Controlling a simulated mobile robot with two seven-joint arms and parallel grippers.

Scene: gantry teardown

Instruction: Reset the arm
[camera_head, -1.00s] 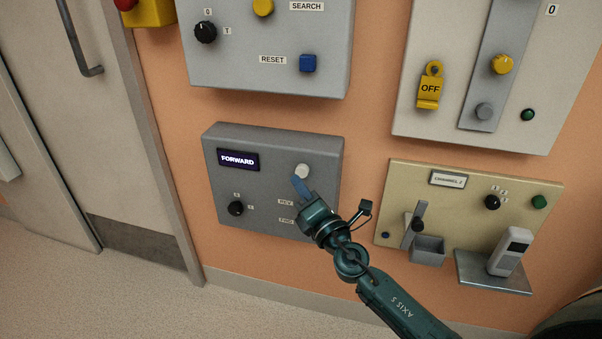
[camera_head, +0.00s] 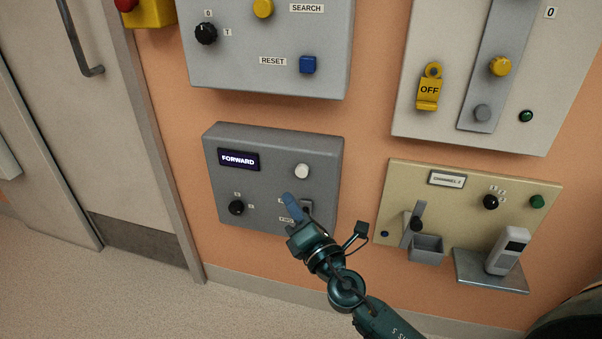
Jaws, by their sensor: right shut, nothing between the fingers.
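A dark grey control box (camera_head: 270,150) hangs on the orange wall. Its lit display (camera_head: 238,160) reads FORWARD. A round white button (camera_head: 302,171) sits at its upper right and a black knob (camera_head: 236,207) at its lower left. A small switch (camera_head: 306,207) at its lower right is partly hidden by my gripper, as are the labels beside it. My right gripper (camera_head: 290,200) is shut and empty, its blue fingertips in front of the box's lower right part, below the white button. I cannot tell whether they touch the box. My left gripper is not in view.
Above is a grey panel (camera_head: 265,85) with a blue RESET button (camera_head: 308,64). A beige panel (camera_head: 465,210) with a lever, a bin and a handset on a shelf (camera_head: 490,270) is at right. A panel with a yellow OFF tag (camera_head: 429,90) is above it. A door (camera_head: 100,140) stands at left.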

